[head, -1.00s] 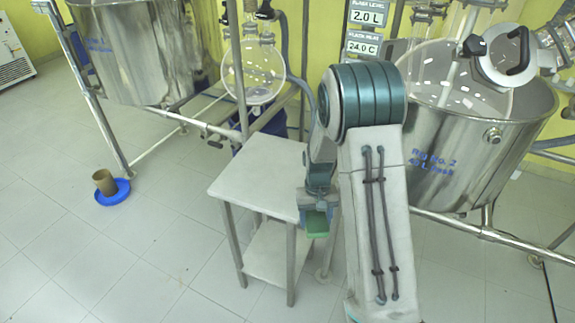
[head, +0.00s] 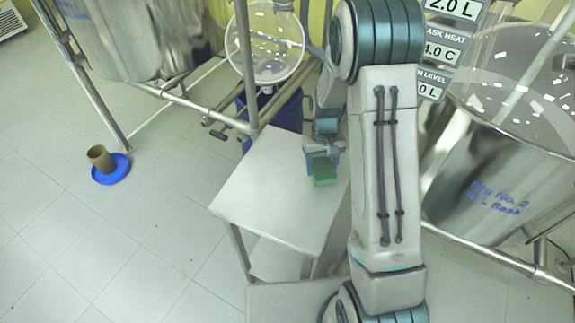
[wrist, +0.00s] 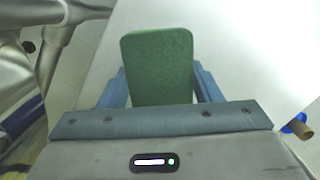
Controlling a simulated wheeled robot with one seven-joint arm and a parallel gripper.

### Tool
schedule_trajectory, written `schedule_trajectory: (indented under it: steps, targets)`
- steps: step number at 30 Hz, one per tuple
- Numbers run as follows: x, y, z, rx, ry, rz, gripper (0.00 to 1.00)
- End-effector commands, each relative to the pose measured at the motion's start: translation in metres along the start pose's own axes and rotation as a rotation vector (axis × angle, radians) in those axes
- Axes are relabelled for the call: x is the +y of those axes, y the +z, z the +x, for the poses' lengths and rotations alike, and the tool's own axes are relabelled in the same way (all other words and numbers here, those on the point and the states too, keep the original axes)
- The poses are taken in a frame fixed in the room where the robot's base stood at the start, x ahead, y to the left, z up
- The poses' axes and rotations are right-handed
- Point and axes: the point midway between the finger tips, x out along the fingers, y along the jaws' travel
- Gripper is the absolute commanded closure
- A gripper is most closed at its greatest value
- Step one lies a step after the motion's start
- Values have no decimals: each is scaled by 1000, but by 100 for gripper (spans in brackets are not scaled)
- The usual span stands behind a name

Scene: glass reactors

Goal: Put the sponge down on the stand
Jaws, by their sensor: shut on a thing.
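The green sponge (head: 324,170) is between the fingers of my gripper (head: 322,158), which is shut on it. In the head view the sponge is over the right part of the white-topped stand (head: 262,192). In the wrist view the sponge (wrist: 158,62) stands out between the two blue fingers of my gripper (wrist: 160,90), with the pale stand top (wrist: 240,45) behind it. I cannot tell whether the sponge touches the top or hangs a little above it. My arm hides part of the stand's right side.
A steel vessel (head: 495,180) stands to the right, another (head: 130,40) at the upper left. A round glass flask (head: 265,45) and a blue drum (head: 275,112) are behind the stand. The left of the stand top is bare.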

Motion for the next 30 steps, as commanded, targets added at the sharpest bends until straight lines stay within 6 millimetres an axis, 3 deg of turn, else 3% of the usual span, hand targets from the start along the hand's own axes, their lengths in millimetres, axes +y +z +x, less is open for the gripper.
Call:
schedule_trajectory:
  steps: [18, 30]
  targets:
    - [-9, 46, -49, 3, 224, -1447, 63]
    - [-13, 71, -66, 2, 338, -2191, 63]
